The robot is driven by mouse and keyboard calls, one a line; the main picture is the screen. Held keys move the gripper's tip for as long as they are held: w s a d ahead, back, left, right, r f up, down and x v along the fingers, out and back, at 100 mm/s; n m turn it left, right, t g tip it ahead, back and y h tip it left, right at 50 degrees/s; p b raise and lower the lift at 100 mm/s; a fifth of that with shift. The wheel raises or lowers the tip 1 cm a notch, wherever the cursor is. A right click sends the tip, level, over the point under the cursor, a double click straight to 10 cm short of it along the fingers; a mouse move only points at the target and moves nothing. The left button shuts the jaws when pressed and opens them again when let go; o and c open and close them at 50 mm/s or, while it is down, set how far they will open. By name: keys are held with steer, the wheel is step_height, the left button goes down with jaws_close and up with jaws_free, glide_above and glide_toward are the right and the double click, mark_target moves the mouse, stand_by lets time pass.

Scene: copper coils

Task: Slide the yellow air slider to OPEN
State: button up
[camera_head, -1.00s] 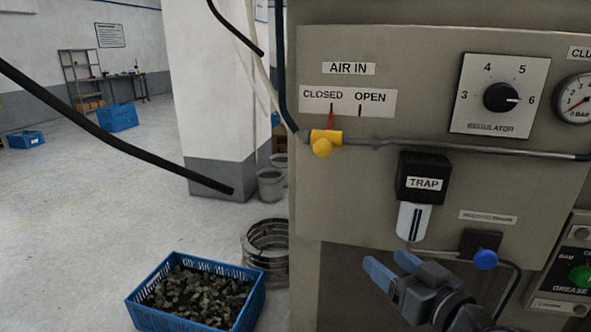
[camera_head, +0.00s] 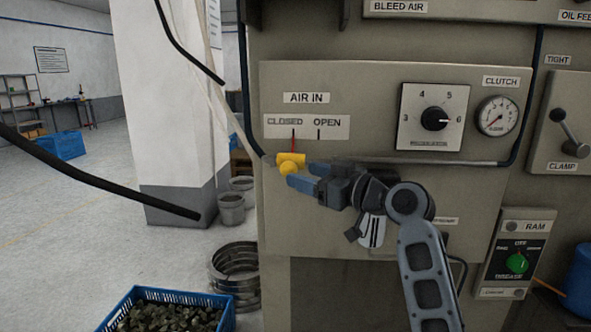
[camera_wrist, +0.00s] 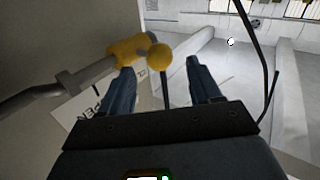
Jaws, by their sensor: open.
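The yellow air slider (camera_head: 291,158) sits on a grey pipe, under the red line that comes down from the CLOSED label (camera_head: 285,121). The OPEN label (camera_head: 327,122) is just to its right. The slider's round yellow knob (camera_head: 287,168) sticks out toward me. My gripper (camera_head: 303,176) is open, with its blue fingers beside the knob. In the wrist view the knob (camera_wrist: 159,57) shows between the two fingertips (camera_wrist: 161,68), just beyond them. I cannot tell whether a finger touches it. The TRAP unit is mostly hidden behind my arm.
The grey pipe (camera_head: 440,162) runs right along the panel. The regulator dial (camera_head: 434,118) and the gauge (camera_head: 498,115) are above it. A black hose (camera_head: 95,180) crosses at left. A blue crate (camera_head: 221,318) of dark pieces and metal coils (camera_head: 234,290) are on the floor.

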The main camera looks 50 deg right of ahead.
mark_target(295, 172)
steer(key=shift+w+p, duration=0.3)
steer(key=shift+w, duration=1.4)
jaws_close()
